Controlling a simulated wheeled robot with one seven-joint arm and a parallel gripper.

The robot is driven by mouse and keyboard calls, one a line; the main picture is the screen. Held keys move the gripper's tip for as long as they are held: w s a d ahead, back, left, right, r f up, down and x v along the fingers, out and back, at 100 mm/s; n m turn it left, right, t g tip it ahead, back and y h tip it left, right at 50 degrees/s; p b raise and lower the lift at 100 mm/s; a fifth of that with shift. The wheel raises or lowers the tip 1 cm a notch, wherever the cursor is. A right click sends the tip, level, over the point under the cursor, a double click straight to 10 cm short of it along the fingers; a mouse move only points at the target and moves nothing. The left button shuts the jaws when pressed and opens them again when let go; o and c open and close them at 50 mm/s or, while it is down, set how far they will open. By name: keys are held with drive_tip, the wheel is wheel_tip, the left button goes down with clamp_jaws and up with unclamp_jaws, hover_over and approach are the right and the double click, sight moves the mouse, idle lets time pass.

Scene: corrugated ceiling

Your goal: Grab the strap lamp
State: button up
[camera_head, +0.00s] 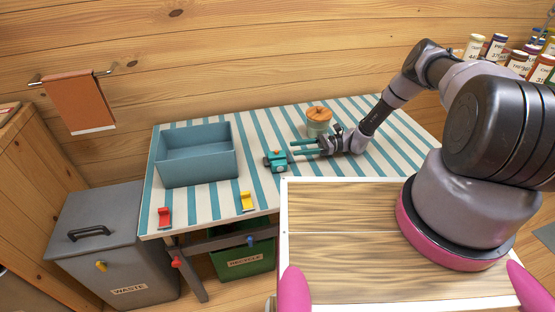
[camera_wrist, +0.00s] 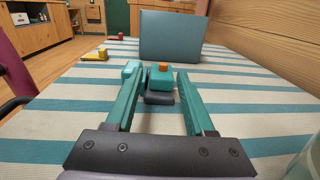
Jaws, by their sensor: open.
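The strap lamp (camera_head: 276,161) is a small teal block with an orange button on top and a dark strap part. It lies on the striped table, right of the blue bin in the head view. In the wrist view the lamp (camera_wrist: 162,79) is straight ahead, near the fingertips. My gripper (camera_head: 291,149) is low over the table with its teal fingers pointing at the lamp. In the wrist view my gripper (camera_wrist: 157,80) is open, and the lamp's dark part shows between the finger ends. I cannot tell whether a finger touches it.
An open blue bin (camera_head: 197,172) stands left of the lamp. A red item (camera_head: 164,217) and a yellow item (camera_head: 247,201) lie near the table's front edge. Striped table (camera_head: 345,107) is bare toward the back right.

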sight(283, 152)
drive_tip(key=shift+w+f+x, duration=0.15)
drive_tip(key=shift+x, duration=0.85)
drive_tip(key=shift+w+f+x, duration=0.1)
drive_tip(key=shift+x, duration=0.9)
drive_tip(key=shift+w+f+x, duration=0.15)
drive_tip(key=shift+x, duration=0.9)
clamp_jaws()
